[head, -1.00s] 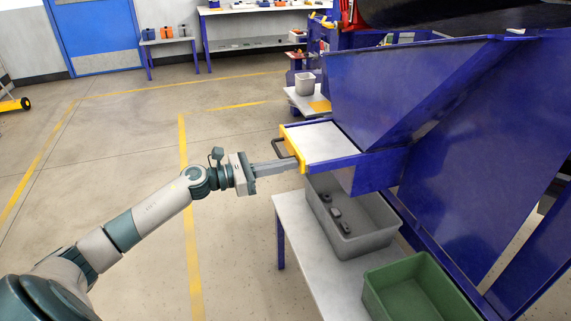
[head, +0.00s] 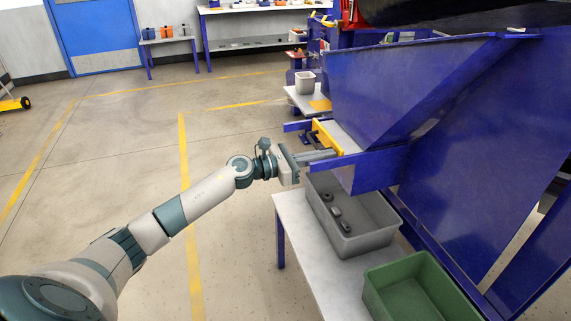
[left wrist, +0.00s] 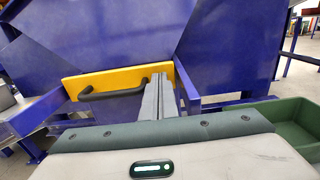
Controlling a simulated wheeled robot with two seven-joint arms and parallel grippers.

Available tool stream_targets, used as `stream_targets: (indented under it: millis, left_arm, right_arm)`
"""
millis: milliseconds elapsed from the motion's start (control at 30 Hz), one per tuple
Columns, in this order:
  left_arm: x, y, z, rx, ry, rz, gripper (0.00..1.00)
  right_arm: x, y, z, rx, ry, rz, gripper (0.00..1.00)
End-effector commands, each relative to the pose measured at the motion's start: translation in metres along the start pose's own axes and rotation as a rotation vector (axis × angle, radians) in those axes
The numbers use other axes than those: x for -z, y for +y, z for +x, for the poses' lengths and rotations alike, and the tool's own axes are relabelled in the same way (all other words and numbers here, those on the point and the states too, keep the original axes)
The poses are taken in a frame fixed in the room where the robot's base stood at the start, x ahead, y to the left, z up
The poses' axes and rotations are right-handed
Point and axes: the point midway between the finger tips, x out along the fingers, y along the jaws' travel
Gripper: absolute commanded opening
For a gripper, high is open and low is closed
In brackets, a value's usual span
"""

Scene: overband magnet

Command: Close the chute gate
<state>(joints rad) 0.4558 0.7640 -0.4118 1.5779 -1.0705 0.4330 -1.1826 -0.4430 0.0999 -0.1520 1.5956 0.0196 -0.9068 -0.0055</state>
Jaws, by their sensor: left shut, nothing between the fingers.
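The chute gate shows in the head view as a pale plate with a yellow front bar (head: 327,139), sitting between blue rails (head: 376,160) under the blue chute (head: 385,90). In the left wrist view the yellow bar (left wrist: 140,80) faces me, with a dark handle (left wrist: 112,94) on its left part. My left gripper (head: 334,154) is shut and empty, its fingertips at the bar. In the left wrist view the fingers (left wrist: 161,82) reach the bar right of the handle; exact contact is hard to tell. My right gripper is not in view.
A grey bin (head: 368,241) with several small dark parts stands on the table (head: 293,213) below the chute. A green bin (head: 376,297) stands in front of it; it also shows in the left wrist view (left wrist: 296,108). The floor to the left is open.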

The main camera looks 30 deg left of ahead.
Motion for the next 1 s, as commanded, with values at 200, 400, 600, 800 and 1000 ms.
stream_targets:
  millis: [200,400,600,800,1000]
  left_arm:
    - [0.000,0.000,0.044,0.001,-0.002,-0.001,0.00]
    - [0.001,0.000,0.057,0.000,0.001,-0.001,0.00]
    - [0.001,0.000,0.056,0.000,0.001,0.000,0.00]
    - [0.002,0.002,0.054,0.000,0.001,0.000,0.00]
    - [0.003,0.007,0.048,0.002,0.001,0.001,0.00]
  right_arm:
    - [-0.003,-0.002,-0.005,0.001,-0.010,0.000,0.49]
    - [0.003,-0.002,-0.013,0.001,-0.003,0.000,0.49]
    - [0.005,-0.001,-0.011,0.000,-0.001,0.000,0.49]
    - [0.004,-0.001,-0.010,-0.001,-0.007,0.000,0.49]
    - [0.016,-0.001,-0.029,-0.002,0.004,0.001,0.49]
